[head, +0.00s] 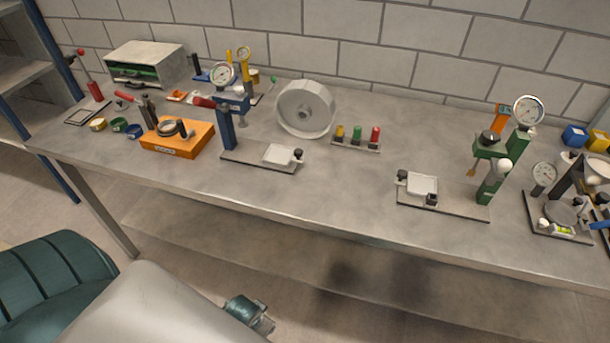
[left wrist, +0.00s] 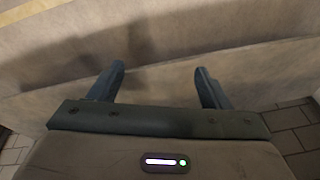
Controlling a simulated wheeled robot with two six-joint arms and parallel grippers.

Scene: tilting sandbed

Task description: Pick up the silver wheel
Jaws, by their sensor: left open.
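The silver wheel (head: 314,100) is a large grey disc with a hub, standing upright on the workbench near its back edge, around the middle of the head view. My left gripper (head: 252,314) shows at the bottom of the head view, in front of the bench and below its top, well apart from the wheel. In the left wrist view its two dark fingers (left wrist: 160,72) are spread wide with nothing between them. The wheel cannot be made out in the left wrist view. My right gripper is not in view.
On the workbench (head: 340,190), a blue gauge stand (head: 227,130) is left of the wheel, and a rack with coloured pegs (head: 356,145) is right of it. A green gauge stand (head: 490,185) stands farther right. The bench top is clear in front of the pegs.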

